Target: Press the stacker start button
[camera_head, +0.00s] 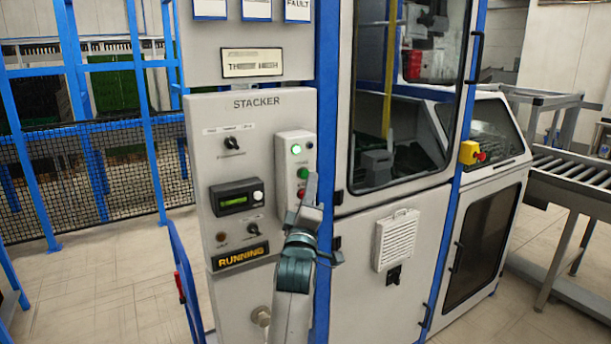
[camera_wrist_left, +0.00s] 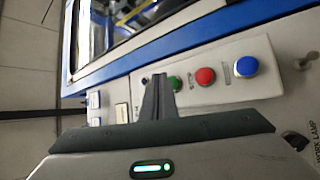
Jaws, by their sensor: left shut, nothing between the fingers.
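The stacker panel (camera_head: 262,125) stands upright in the head view, with a small white button box (camera_head: 295,136) on its right side. The box carries a lit green lamp (camera_head: 296,149), a green button (camera_head: 303,172) and a red button (camera_head: 301,192). My left gripper (camera_head: 312,182) is shut and empty, just in front of the box near these buttons. In the left wrist view, my shut fingers (camera_wrist_left: 158,88) overlap the left edge of the green button (camera_wrist_left: 174,83). The red button (camera_wrist_left: 205,76) is to its right. I cannot tell whether the fingertips touch anything. My right gripper is out of view.
A blue button (camera_wrist_left: 247,66) sits beyond the red one. The panel also has a black selector knob (camera_head: 232,143), a small display (camera_head: 236,197) and a "RUNNING" sign (camera_head: 241,256). A glazed cabinet door (camera_head: 397,100) is right of the panel, a mesh fence (camera_head: 80,175) left.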

